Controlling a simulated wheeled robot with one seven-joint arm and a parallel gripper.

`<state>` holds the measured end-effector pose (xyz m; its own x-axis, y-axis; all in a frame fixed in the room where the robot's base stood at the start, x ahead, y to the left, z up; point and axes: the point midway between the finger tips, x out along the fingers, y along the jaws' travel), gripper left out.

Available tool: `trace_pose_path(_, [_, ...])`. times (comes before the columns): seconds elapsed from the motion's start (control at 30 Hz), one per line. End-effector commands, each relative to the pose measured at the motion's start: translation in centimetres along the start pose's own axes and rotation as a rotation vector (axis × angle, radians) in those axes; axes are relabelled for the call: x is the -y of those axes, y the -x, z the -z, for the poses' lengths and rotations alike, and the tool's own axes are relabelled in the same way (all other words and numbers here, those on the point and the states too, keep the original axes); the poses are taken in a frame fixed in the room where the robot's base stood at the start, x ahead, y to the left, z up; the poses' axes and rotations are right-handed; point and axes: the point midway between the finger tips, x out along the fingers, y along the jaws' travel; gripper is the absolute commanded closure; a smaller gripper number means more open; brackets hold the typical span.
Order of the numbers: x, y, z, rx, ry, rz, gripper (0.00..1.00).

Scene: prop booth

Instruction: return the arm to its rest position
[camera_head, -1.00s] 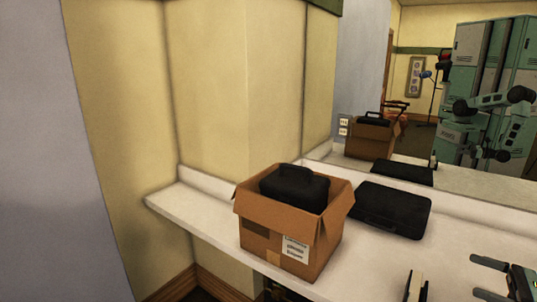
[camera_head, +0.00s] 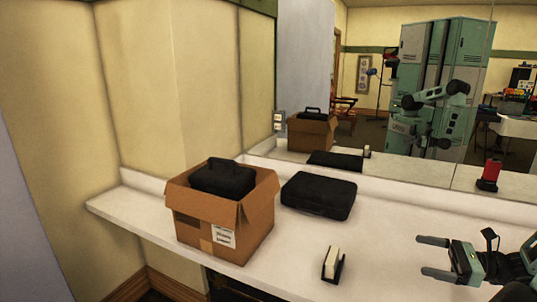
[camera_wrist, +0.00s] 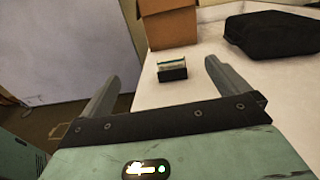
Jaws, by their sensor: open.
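My gripper (camera_head: 427,256) is at the right of the head view, above the white counter (camera_head: 385,222). Its two fingers are spread and nothing is between them. In the wrist view my gripper (camera_wrist: 160,80) also shows open and empty, with a small card holder (camera_wrist: 172,69) on the counter beyond the fingers. The same card holder (camera_head: 332,264) stands near the counter's front edge in the head view, to the left of my gripper and apart from it.
An open cardboard box (camera_head: 240,228) holding a black case (camera_head: 222,178) stands on the counter. Another black case (camera_head: 319,195) lies flat beside it. A mirror (camera_head: 385,100) backs the counter and reflects lockers and my arm. A red-topped item (camera_head: 489,176) is at the right.

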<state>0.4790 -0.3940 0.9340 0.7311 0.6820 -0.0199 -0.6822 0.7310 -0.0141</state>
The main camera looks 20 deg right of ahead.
Motion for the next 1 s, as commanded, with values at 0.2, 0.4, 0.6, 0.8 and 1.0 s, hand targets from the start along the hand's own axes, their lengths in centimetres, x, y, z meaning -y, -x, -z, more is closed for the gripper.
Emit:
trace_pose_path(0.2, [-0.6,-2.8,-0.7,-0.049,0.036,-0.108,0.0])
trace_pose_path(0.4, [-1.9,-6.5,-1.5,-0.112,0.093,-0.255,0.0])
trace_pose_path(0.6, [-4.6,-11.5,-2.7,-0.2,0.196,-0.477,0.0])
trace_pose_path(0.8, [-10.2,-17.9,-4.2,-0.318,0.406,-0.833,0.0])
trace_pose_path(1.0, [-17.1,-22.3,-5.5,-0.4,0.69,-1.198,0.0])
